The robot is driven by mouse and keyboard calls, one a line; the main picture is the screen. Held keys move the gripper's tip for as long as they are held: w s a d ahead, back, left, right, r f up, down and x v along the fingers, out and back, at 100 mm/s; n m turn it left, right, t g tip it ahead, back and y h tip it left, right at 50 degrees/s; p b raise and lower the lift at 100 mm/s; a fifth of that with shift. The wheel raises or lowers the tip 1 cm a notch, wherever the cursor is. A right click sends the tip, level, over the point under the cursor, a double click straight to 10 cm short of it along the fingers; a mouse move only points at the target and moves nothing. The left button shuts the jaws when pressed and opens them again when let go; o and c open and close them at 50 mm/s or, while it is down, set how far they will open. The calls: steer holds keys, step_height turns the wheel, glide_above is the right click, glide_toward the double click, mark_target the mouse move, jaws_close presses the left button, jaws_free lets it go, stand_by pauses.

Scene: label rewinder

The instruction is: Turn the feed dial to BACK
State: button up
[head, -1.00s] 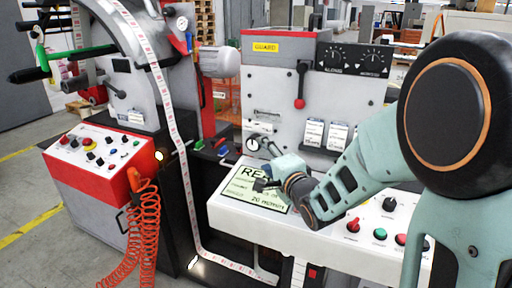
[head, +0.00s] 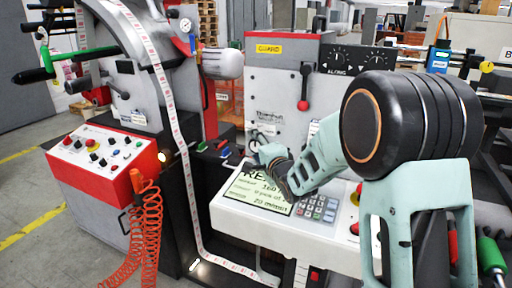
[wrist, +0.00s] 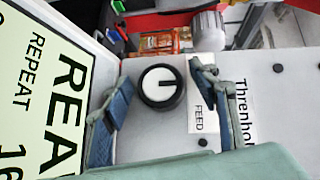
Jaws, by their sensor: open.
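The feed dial (wrist: 161,87) has a white face with a dark pointer mark and a black rim, on the grey machine panel in the wrist view. The mark points right, towards a white FEED label (wrist: 201,120). My gripper (wrist: 159,78) is open, with one finger to the left of the dial and one to the right. Both fingers look apart from it; how far they are from the panel is unclear. In the head view my gripper (head: 257,146) is at the panel's lower left and largely covers the dial.
The display (head: 262,188) with large letters and a keypad (head: 318,207) lie just below my gripper. A red-knobbed lever (head: 304,103) is on the panel above. The label web (head: 178,150) runs down to the left. A red control box (head: 100,155) stands farther left.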

steer(key=c, duration=1.2)
steer(key=shift+o, duration=0.2)
steer(key=shift+r, duration=0.1)
steer(key=shift+r+n+g+p, duration=0.1)
steer(key=shift+n+g+p, duration=0.25)
steer(key=shift+p, duration=0.25)
steer(key=shift+n+g+h+p, duration=0.35)
steer(key=shift+g+h+p, duration=0.1)
steer(key=shift+p, duration=0.1)
steer(key=shift+a+n+g+h+p, duration=0.2)
steer(key=shift+n+g+h+p, duration=0.3)
steer(key=shift+n+g+h, duration=0.45)
steer(key=shift+n+h+p, duration=0.25)
steer(key=shift+h+p, duration=0.15)
steer(key=shift+d+g+h+p, duration=0.15)
steer(key=shift+g+h+p, duration=0.15)
steer(key=shift+p, duration=0.3)
